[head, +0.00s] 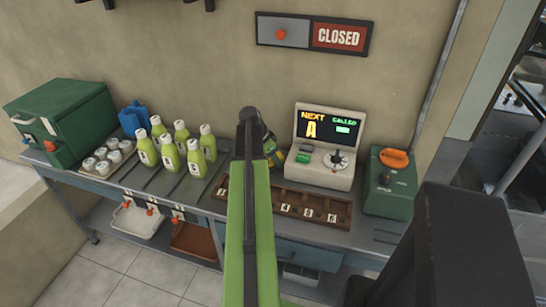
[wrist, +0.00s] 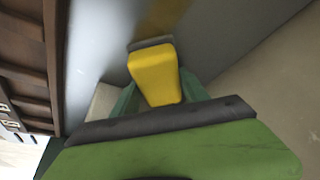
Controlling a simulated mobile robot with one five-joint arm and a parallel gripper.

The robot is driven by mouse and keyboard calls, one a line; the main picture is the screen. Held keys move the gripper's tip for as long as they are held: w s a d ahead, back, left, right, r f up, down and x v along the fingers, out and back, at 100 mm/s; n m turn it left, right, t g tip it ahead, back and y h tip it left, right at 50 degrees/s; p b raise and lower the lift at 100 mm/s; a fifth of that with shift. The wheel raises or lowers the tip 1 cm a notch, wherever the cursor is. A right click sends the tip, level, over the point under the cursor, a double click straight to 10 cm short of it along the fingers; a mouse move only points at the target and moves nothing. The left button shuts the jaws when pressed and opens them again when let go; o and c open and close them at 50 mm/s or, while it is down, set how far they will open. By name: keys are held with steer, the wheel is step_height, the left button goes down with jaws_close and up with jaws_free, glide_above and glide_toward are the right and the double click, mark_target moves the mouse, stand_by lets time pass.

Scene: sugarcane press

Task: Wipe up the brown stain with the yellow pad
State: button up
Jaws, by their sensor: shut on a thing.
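The yellow pad (wrist: 154,76) is between the green fingers of my gripper (wrist: 152,92) in the wrist view, with a dark grey strip along its far edge. My gripper is shut on it, over the grey metal counter (wrist: 103,45). I cannot tell whether the pad touches the counter. A brownish-yellow patch (wrist: 165,14) shows on the metal just beyond the pad; it may be the brown stain or a reflection. In the head view my gripper (head: 270,148) is at the back of the counter, left of the screen unit, partly hidden by my arm. No stain is visible there.
The screen unit (head: 322,150) stands close right of my gripper. A brown compartment tray (head: 318,208) with number tags lies in front; it also shows in the wrist view (wrist: 28,60). Several green bottles (head: 170,155) stand left. A green box (head: 390,185) is at right. The wall (head: 215,60) is behind.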

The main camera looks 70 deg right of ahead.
steer(key=shift+a+f, duration=0.1)
steer(key=shift+a, duration=0.85)
steer(key=shift+w+a, duration=0.2)
steer(key=shift+w, duration=5.8)
steer(key=shift+f, duration=0.1)
steer(key=shift+a, duration=0.15)
steer(key=shift+s+d+r, duration=0.15)
steer(key=shift+s, duration=1.9)
steer(key=shift+s+d+r, duration=0.1)
steer(key=shift+s+d, duration=0.05)
steer(key=shift+s, duration=1.85)
steer(key=shift+s+d+f, duration=0.1)
steer(key=shift+s, duration=1.95)
step_height(320, 180, up, 6)
steer(key=p, duration=0.6)
steer(key=shift+w, duration=0.1)
